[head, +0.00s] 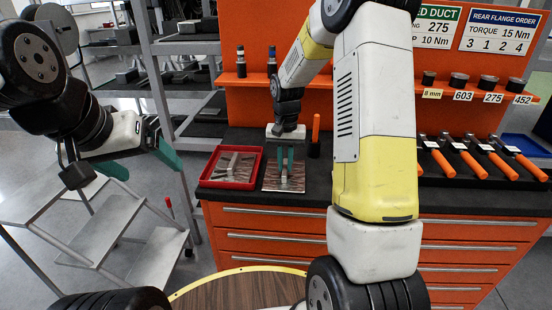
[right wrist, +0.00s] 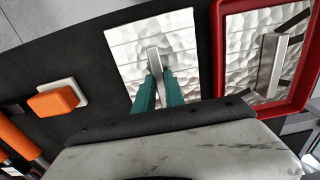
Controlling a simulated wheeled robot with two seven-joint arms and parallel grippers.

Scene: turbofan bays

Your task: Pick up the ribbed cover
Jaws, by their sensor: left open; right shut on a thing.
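The ribbed cover (head: 271,183) is a flat silvery plate with thin parallel lines and a raised grey handle. It is on the dark bench top, right of the red tray; I cannot tell whether it is lifted at all. It also shows in the right wrist view (right wrist: 125,52). My right gripper (head: 285,170) points down over it, its teal fingers shut on the handle; they also show in the right wrist view (right wrist: 160,88). My left gripper (head: 143,163) is open and empty, out to the left, away from the bench.
A red tray (head: 209,181) beside the cover holds another silvery plate with a handle. An upright orange-handled tool (head: 316,130) stands just right of the cover. Several orange-handled wrenches (head: 472,160) lie further right. Grey steps (head: 105,232) stand at left, and a round wooden table (head: 240,291) in front.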

